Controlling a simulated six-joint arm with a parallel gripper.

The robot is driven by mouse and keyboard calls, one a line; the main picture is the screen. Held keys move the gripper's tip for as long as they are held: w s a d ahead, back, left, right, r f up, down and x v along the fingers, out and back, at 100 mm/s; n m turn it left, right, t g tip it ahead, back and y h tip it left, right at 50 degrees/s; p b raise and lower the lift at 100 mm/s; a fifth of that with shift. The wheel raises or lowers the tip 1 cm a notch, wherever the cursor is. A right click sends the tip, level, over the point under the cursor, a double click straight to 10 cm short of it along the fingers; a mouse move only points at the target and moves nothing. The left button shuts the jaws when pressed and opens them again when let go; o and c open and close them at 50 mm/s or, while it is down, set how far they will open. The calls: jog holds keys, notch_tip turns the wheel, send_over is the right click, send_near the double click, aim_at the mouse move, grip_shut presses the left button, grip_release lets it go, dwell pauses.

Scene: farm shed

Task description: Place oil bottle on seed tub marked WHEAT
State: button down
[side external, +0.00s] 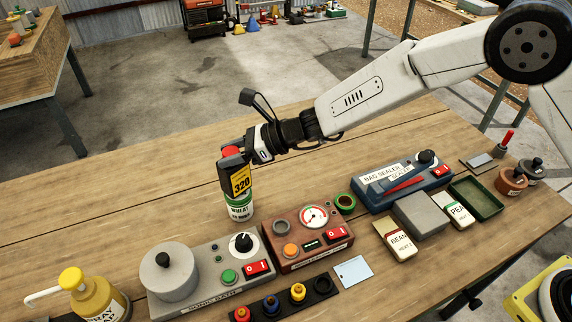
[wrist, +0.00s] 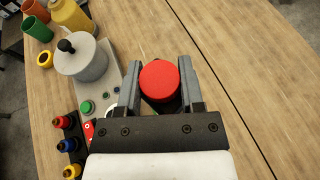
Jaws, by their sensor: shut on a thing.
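The oil bottle (side external: 240,182) is dark with a red cap and a yellow label reading 320. It is upright, and its red cap also shows in the wrist view (wrist: 160,80). My gripper (side external: 234,159) is shut on the bottle near its top; in the wrist view the two fingers (wrist: 160,84) flank the cap. The seed tub marked WHEAT (side external: 239,210), white and green, stands directly below the bottle on the table. No gap shows between bottle and tub, but I cannot tell whether the tub bears its weight. The bottle hides the tub's top.
The sonic bath (side external: 168,272) and a brown gauge box (side external: 307,242) stand close in front of the tub. The bag sealer (side external: 403,183), grey block (side external: 420,214) and green tray (side external: 476,198) are to the right. The table behind the tub is clear.

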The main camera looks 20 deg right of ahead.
jog(key=shift+f, duration=0.3)
jog(key=shift+f, duration=0.15)
jog(key=shift+c, duration=1.1)
grip_release()
jog(key=shift+v, duration=0.85)
jog(key=v, duration=1)
jog(key=shift+d, duration=0.2)
jog(key=shift+s, duration=0.1)
